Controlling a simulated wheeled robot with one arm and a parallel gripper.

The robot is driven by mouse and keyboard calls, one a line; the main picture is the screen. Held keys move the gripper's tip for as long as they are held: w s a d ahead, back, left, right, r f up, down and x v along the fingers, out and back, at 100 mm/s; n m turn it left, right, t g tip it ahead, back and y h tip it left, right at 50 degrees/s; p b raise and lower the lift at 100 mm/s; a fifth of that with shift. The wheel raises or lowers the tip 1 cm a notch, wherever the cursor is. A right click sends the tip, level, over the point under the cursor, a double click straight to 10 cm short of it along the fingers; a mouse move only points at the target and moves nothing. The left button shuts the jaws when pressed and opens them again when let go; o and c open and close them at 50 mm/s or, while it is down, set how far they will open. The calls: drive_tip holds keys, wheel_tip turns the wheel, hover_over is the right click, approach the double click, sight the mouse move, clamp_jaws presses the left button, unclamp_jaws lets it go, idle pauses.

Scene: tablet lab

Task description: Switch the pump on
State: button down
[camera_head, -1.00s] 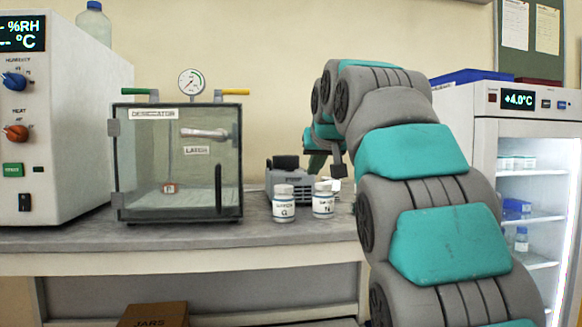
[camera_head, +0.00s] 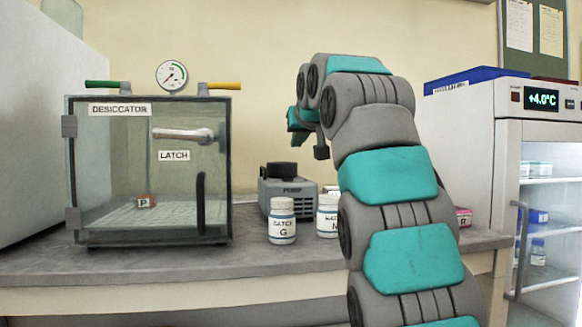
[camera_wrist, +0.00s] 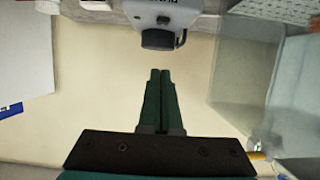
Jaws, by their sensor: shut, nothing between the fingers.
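The pump (camera_head: 288,196) is a small grey box labelled PUMP, on the bench right of the desiccator. A black round part (camera_head: 281,169) stands on its top, and it shows in the wrist view (camera_wrist: 158,39) at the top of the picture. My gripper (camera_wrist: 159,71) is shut and empty, its green fingers pointing toward the black part with a visible gap between. In the head view my gripper end is above and right of the pump, partly hidden by my arm. I cannot tell the switch's setting.
White bottles, batch G (camera_head: 282,221) and another (camera_head: 328,215), stand in front of the pump. The glass desiccator (camera_head: 150,236) with its gauge (camera_head: 172,75) is on the left. A fridge (camera_head: 508,140) stands on the right.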

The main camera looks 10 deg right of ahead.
drive_tip(key=shift+w, duration=0.1)
drive_tip(key=p, duration=0.3)
hover_over(290, 183)
wheel_tip(290, 183, down, 3)
drive_tip(key=shift+f, duration=0.2)
wheel_tip(290, 183, down, 2)
drive_tip(key=b, duration=0.3)
drive_tip(key=shift+d+f, duration=0.1)
drive_tip(key=shift+f, duration=0.05)
drive_tip(key=shift+f+b, duration=0.6)
drive_tip(key=shift+f, duration=0.4)
